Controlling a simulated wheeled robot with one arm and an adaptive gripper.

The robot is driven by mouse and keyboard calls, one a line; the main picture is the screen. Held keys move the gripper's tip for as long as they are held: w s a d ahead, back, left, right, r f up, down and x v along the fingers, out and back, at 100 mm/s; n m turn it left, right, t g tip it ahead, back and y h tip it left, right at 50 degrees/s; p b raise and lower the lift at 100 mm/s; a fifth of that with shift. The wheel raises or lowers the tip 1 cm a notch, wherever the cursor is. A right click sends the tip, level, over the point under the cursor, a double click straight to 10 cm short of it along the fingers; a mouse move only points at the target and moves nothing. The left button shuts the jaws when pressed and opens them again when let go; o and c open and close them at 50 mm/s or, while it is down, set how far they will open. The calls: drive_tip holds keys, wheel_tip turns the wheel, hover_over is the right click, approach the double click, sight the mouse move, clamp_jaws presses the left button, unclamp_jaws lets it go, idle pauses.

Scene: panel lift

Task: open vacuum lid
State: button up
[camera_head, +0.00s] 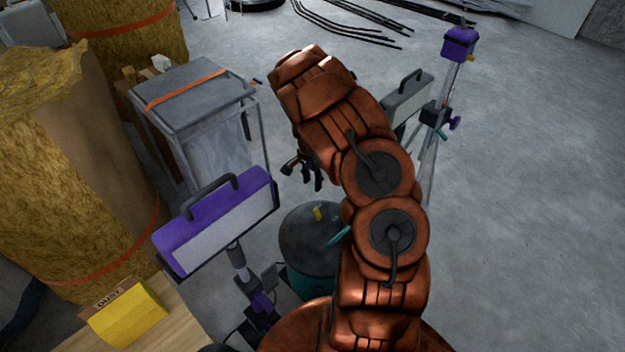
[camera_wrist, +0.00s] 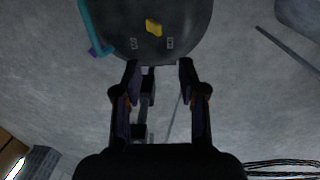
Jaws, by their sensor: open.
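The vacuum is a round teal drum (camera_head: 300,283) with a dark grey lid (camera_head: 305,238) on top, low in the middle of the head view. The lid is closed and carries a yellow knob (camera_head: 318,213), which also shows in the wrist view (camera_wrist: 153,27). A teal hose (camera_head: 339,237) rises at its right side, partly behind my arm. My gripper (camera_head: 308,180) is apart from the lid, beyond it in the head view. In the wrist view my gripper (camera_wrist: 158,68) is open and empty, its fingertips below the lid's edge in the picture.
A purple work light (camera_head: 222,225) on a stand is left of the vacuum. A frame bin with a grey lid (camera_head: 190,82) stands behind it. Insulation rolls (camera_head: 75,170) fill the left. Another light stand (camera_head: 430,150) is right of my arm. Floor at right is clear.

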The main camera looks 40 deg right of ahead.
drive_tip(key=shift+f, duration=0.35)
drive_tip(key=shift+c, duration=0.3)
clamp_jaws()
idle(0.4)
drive_tip(key=shift+o, duration=0.3)
unclamp_jaws()
drive_tip(key=shift+r, duration=0.15)
wheel_tip(320, 180, up, 12)
drive_tip(key=shift+w, duration=0.35)
